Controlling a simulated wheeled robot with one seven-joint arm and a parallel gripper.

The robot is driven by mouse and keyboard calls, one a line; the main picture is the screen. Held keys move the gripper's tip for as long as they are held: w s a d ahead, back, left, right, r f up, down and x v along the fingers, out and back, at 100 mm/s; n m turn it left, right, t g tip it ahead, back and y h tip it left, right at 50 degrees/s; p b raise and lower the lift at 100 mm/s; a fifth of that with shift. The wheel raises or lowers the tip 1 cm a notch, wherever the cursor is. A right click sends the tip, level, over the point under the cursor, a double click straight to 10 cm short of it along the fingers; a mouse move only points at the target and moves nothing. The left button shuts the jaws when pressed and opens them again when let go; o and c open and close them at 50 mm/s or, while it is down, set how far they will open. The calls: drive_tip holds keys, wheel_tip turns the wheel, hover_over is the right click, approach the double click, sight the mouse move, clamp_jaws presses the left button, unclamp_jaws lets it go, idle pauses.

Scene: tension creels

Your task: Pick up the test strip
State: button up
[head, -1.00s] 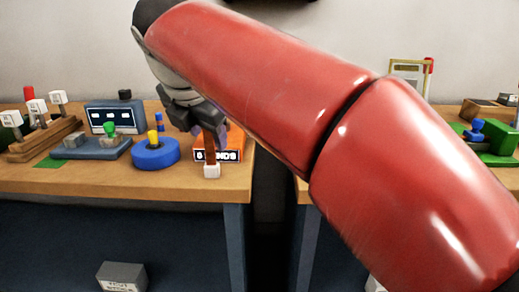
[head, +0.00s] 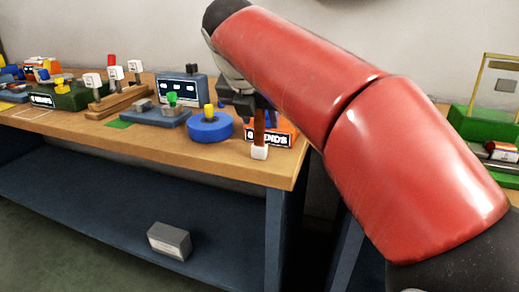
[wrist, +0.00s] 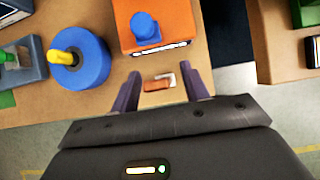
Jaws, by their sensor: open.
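The test strip, as I take it, is a slim red-brown piece with a white block at its lower end (head: 259,152), near the front right corner of the workbench (head: 190,150). It looks upright in the head view. In the wrist view, its brown part and white end (wrist: 158,85) show between the fingers. My gripper (wrist: 161,76) is open, with one purple finger on each side of the strip and a visible gap to each. In the head view, my gripper (head: 256,103) is at the strip's upper end, partly hidden by my red arm.
An orange box (wrist: 160,18) with a blue knob stands just behind the strip. A blue round base (wrist: 80,68) with a yellow peg is to its left. A wooden rack (head: 120,100) with white-topped pieces stands farther left. A gap separates the bench from another at right.

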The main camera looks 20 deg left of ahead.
clamp_jaws()
idle(0.3)
drive_tip(key=shift+r, duration=0.1)
